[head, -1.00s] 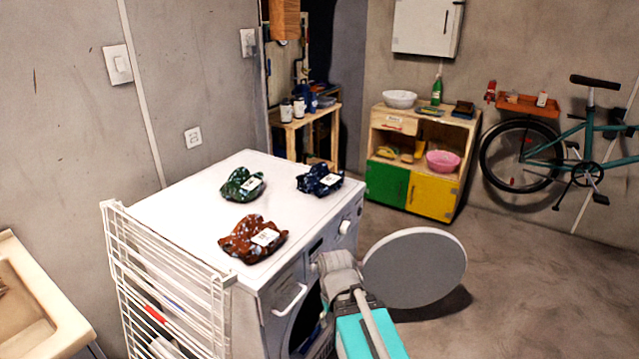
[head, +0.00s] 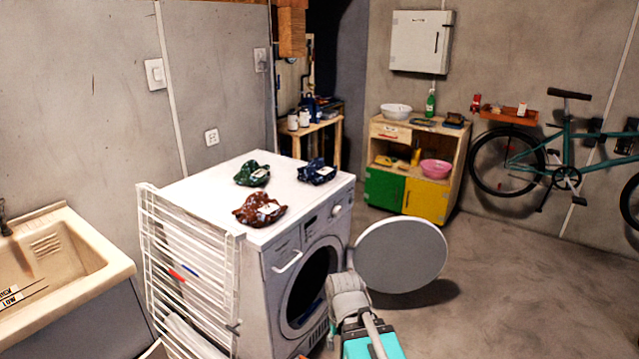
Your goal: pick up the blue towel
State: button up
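A dark blue patterned towel (head: 317,171), crumpled and with a white label, lies on top of the white washing machine (head: 212,187) near its back right. A green towel (head: 252,174) lies to its left, and a red-brown towel (head: 259,209) lies nearer the front. My arm shows at the bottom, in front of the machine, below and apart from the towels. I cannot make out the fingers of my gripper, so its state is not visible.
The washer's round door (head: 402,255) stands open to the right. A white drying rack (head: 190,265) stands at the machine's left side, next to a sink (head: 60,255). A wooden cabinet (head: 440,150) and a bicycle (head: 560,165) stand behind. The floor at right is clear.

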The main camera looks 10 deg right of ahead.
aim_at(316, 170)
jog(key=k, duration=0.45)
jog(key=z, duration=0.4)
jog(key=i, duration=0.95)
jog(key=z, duration=0.45)
jog(key=i, duration=1.05)
jog(key=u, duration=0.6)
